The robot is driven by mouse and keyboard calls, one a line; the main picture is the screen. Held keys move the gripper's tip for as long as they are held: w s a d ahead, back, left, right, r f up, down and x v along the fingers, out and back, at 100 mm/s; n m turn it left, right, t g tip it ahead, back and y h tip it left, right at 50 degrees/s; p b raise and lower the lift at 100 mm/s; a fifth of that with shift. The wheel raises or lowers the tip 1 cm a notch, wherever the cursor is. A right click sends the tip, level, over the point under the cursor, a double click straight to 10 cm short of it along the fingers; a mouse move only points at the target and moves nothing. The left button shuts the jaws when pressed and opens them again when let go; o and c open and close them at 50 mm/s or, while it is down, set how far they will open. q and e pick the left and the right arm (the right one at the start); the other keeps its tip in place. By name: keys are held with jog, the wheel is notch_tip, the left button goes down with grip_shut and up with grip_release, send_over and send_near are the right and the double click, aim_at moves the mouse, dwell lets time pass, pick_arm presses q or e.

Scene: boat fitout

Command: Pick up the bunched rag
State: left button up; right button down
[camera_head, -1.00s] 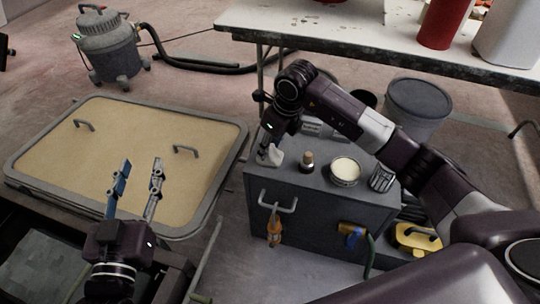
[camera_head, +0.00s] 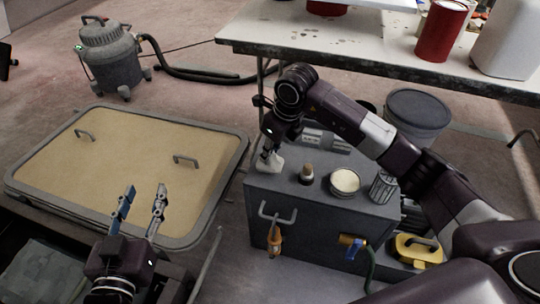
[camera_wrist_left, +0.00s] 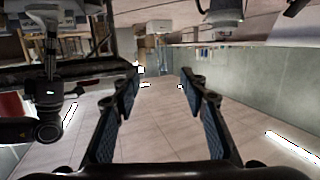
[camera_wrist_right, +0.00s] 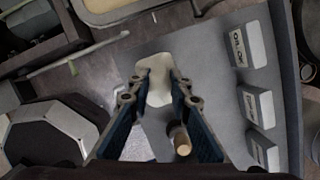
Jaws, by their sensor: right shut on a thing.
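The bunched rag (camera_head: 272,163) is a crumpled off-white cloth on the back left corner of the grey cabinet top. It also shows in the right wrist view (camera_wrist_right: 156,75), between and beyond the fingertips. My right gripper (camera_head: 268,156) points down at the rag and is shut on it; in the right wrist view its fingers (camera_wrist_right: 159,82) press on both sides of the cloth. The rag seems still at the cabinet surface. My left gripper (camera_head: 143,192) is open and empty above the near part of the beige hatch panel; its spread fingers show in the left wrist view (camera_wrist_left: 160,85).
On the grey cabinet (camera_head: 310,230) stand a small corked bottle (camera_head: 307,174), an open round tin (camera_head: 344,182), a striped can (camera_head: 382,187) and several labelled boxes (camera_wrist_right: 238,48). A white worktable (camera_head: 300,38) edges over behind. A yellow item (camera_head: 417,250) lies at right.

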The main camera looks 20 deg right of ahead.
notch_tip(320, 180, up, 8)
jog(key=shift+p, duration=0.9)
pick_arm(q)
jog(key=s+a+f+g+y+p, duration=0.1)
jog(key=s+a+f+g, duration=0.2)
jog(key=s+f+g, duration=0.2)
jog(key=s+a+f+g+y+p, duration=0.1)
jog(key=s+f+g, duration=0.4)
jog(key=s+f, duration=0.5)
jog(key=shift+a+f+n+y, duration=0.15)
jog(key=shift+a+n+y, duration=0.25)
jog(key=shift+a, duration=0.55)
pick_arm(e)
notch_tip(320, 180, up, 10)
jog(key=shift+f, duration=0.15)
jog(key=c, duration=2.4)
grip_release()
grip_shut()
pick_arm(q)
jog(key=shift+w+f, duration=0.1)
